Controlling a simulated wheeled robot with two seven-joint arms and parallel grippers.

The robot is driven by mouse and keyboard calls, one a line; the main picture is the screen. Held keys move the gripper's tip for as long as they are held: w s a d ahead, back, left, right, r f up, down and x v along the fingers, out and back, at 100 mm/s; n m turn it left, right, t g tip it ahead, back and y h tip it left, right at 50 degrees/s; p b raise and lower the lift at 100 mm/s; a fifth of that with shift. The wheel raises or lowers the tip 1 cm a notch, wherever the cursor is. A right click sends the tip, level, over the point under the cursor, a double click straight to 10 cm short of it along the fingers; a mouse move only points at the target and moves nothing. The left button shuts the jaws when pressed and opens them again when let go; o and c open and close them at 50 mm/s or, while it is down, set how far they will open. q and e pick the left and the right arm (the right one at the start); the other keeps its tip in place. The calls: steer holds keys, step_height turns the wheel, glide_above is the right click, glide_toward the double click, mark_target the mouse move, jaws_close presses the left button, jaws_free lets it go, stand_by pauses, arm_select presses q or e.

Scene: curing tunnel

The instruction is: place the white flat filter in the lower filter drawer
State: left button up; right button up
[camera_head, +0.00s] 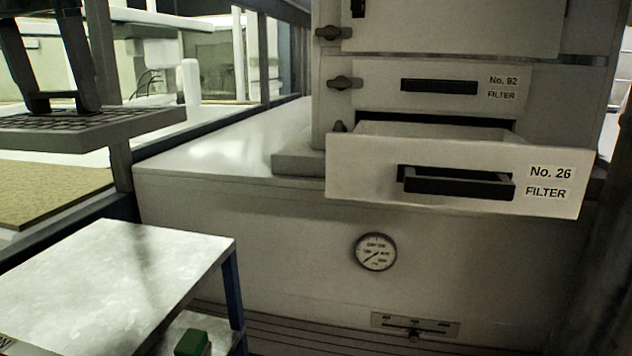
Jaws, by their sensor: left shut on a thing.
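My right gripper is not in view.
The upper drawer, No. 92 (375,85), is shut above the open one. A pale ledge (215,150) runs left of the cabinet. A metal-topped table (110,280) stands at the lower left, a green object (192,343) on its lower shelf. A round gauge (375,252) sits below the drawer.

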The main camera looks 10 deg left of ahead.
mark_target(62, 116)
arm_select(q)
step_height(62, 116, down, 5)
steer(key=shift+f, duration=0.2)
step_height(62, 116, down, 18)
steer(key=p, duration=0.4)
steer(key=shift+f, duration=0.25)
steer(key=shift+r+b, duration=0.1)
steer(key=shift+b, duration=0.2)
steer(key=shift+c, duration=0.6)
steer(key=r+b, duration=0.1)
steer(key=r, duration=0.1)
steer(key=r+b, duration=0.1)
steer(key=shift+d+r, duration=0.35)
steer(key=shift+r, duration=0.45)
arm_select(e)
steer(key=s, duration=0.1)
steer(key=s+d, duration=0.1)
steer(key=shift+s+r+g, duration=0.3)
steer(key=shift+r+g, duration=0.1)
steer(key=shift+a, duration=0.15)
